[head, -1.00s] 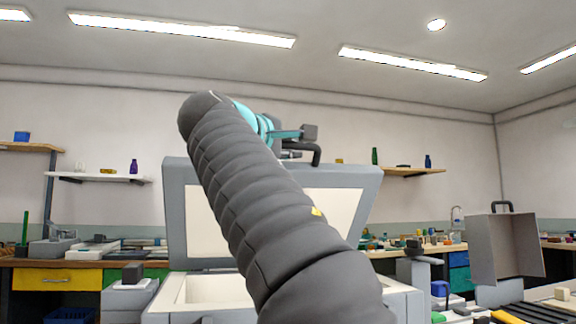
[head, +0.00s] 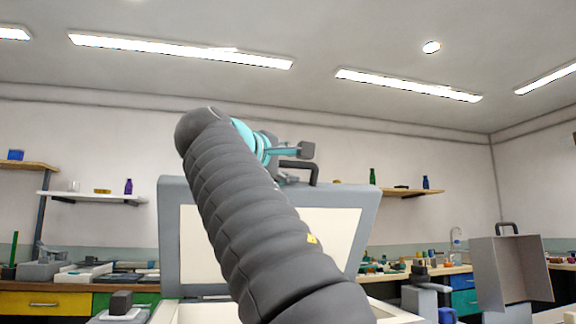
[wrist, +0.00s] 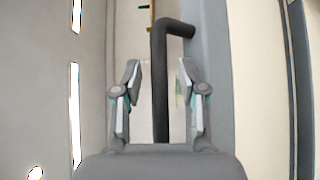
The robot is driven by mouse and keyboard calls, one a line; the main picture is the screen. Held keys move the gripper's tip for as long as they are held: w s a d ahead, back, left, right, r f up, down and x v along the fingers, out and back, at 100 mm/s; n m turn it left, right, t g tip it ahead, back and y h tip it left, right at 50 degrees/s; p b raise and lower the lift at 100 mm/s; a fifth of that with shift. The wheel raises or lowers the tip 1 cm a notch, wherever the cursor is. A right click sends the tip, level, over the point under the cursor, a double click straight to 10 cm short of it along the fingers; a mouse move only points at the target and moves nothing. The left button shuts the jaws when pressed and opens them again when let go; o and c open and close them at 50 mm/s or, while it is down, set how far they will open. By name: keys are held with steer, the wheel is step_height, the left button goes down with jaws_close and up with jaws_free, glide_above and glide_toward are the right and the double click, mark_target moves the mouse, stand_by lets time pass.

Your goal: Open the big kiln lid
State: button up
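The big kiln lid (head: 190,262) stands raised, tilted up behind my arm, with its pale inner face toward the head camera. Its dark bar handle (head: 312,174) sticks out at the top edge. My gripper (head: 298,150) is at that handle. In the wrist view the handle (wrist: 160,80) runs between the two spread fingers of my gripper (wrist: 159,85), with gaps on both sides. The lid's grey edge (wrist: 216,70) is to the right there. The kiln body (head: 180,313) shows at the bottom, partly hidden by my arm.
A smaller grey lid or box with a dark handle (head: 512,270) stands at the right. Benches with loose items (head: 50,302) line the back wall. Shelves (head: 100,197) hang on the wall at both sides. The air above the lid is clear.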

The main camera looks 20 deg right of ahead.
steer(key=v, duration=1.2)
